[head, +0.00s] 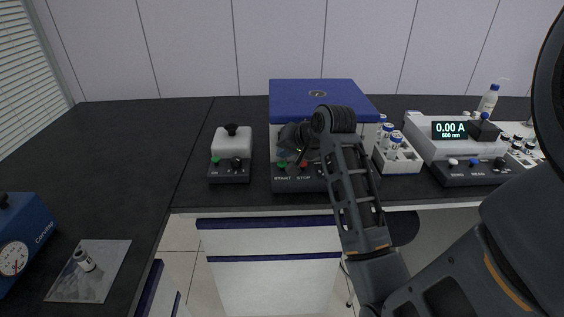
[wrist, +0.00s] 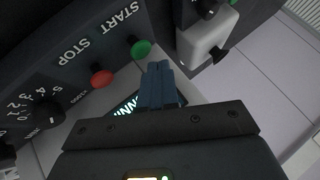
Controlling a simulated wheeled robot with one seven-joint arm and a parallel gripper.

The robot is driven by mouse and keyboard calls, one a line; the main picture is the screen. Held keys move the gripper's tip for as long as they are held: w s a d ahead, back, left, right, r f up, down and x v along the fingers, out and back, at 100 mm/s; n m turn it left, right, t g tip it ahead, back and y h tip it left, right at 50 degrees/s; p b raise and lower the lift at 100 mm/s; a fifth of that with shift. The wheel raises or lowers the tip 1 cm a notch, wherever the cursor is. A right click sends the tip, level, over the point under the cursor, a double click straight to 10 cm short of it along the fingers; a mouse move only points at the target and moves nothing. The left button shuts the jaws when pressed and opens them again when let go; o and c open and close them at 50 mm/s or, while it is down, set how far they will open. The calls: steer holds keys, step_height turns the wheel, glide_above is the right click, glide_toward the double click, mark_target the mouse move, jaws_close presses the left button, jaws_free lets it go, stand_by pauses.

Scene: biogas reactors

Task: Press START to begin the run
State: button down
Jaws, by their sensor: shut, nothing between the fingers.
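The blue-lidded machine (head: 312,94) stands on the dark bench with a green START button (head: 282,165) and a red STOP button (head: 303,163) on its front panel. The wrist view also shows the green START button (wrist: 141,48) and the red STOP button (wrist: 101,78), both uncovered. My gripper (wrist: 160,70) is shut and empty, its blue fingertips just beside START in the picture; I see no contact. A lit display (wrist: 125,107) shows part of a word, like "NNIN"; my fingers and gripper body hide the rest. In the head view my arm covers part of the machine.
A small white-topped device (head: 232,143) with a green button stands left of the machine. A rack of capped bottles (head: 398,160) and a photometer reading 0.00 A (head: 450,129) stand to the right. A vial (head: 84,260) stands on a grey mat at the left.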

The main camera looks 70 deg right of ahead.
mark_target(284, 165)
steer(key=shift+r, duration=0.1)
step_height(284, 165, up, 5)
steer(key=p, duration=0.5)
stand_by(0.8)
steer(key=s+a+f+n+t, duration=0.1)
steer(key=a+f+n, duration=0.15)
steer(key=a, duration=0.65)
steer(key=s+a+f+n+t+b, duration=0.1)
steer(key=a+f, duration=0.3)
steer(key=a, duration=0.5)
steer(key=s+a+f+n+t, duration=0.1)
steer(key=a+f+n, duration=0.15)
steer(key=a, duration=0.65)
steer(key=s+a+r+n+t+y, duration=0.2)
steer(key=s+a+r+n, duration=0.2)
steer(key=s, duration=0.5)
steer(key=s+a+r+n+t+y, duration=0.2)
steer(key=s+a+r+n, duration=0.3)
steer(key=s+a, duration=0.3)
steer(key=shift+s+y+b, duration=0.35)
steer(key=shift+s+y, duration=0.05)
steer(key=shift+s, duration=0.25)
